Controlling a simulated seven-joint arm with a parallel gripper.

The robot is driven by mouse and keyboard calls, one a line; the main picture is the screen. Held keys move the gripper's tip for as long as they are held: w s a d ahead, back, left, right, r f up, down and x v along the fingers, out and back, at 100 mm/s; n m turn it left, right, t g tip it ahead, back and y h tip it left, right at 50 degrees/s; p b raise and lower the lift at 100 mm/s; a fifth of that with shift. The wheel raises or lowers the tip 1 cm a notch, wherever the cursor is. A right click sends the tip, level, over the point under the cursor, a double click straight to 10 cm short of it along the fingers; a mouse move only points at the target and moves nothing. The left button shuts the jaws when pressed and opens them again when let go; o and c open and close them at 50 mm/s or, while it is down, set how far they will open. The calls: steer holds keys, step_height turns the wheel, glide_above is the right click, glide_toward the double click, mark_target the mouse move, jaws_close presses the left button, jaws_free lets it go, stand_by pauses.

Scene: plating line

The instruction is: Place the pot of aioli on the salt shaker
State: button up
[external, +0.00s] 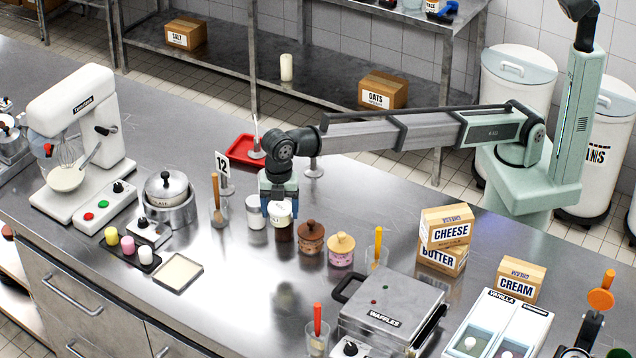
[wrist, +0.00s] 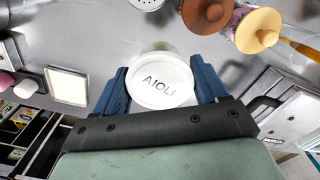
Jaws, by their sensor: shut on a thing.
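The pot of aioli (wrist: 166,83), with a white lid marked AIOLI, is between the blue fingers of my gripper (wrist: 165,90). In the external view my gripper (external: 280,204) is shut on the pot (external: 281,212), held upright above the counter. A white jar (external: 256,212), seemingly the salt shaker, stands just left of it; no label is readable. A dark jar (external: 284,231) shows directly below the held pot in the picture; I cannot tell if they touch. A perforated pale shaker top (wrist: 146,3) is cut by the wrist view's top edge; which shaker it belongs to is unclear.
A brown-lidded pot (external: 311,238) and a pink pot (external: 341,250) stand to the right. The waffle iron (external: 392,305) is front right. Bare counter lies in front of my gripper.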

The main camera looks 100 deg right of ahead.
steer(key=d+r+m, duration=0.1)
steer(key=d+r, duration=0.3)
steer(key=d, duration=0.9)
steer(key=d+r, duration=0.4)
steer(key=d, duration=0.8)
steer(key=shift+s+d+f+n, duration=0.15)
steer(key=shift+f+n, duration=0.55)
steer(key=shift+f, duration=1)
steer(key=shift+s+a+f+n, duration=0.15)
steer(key=shift+f+n, duration=0.55)
steer(key=shift+f, duration=1)
steer(key=shift+s+d+f+n, duration=0.1)
steer(key=shift+s+f+n, duration=0.15)
steer(key=shift+f+n, duration=0.95)
steer(key=shift+f+m, duration=0.5)
steer(key=shift+f, duration=0.15)
steer(key=o, duration=1.1)
steer(key=shift+r, duration=0.15)
step_height(320, 180, up, 12)
steer(key=shift+r, duration=0.1)
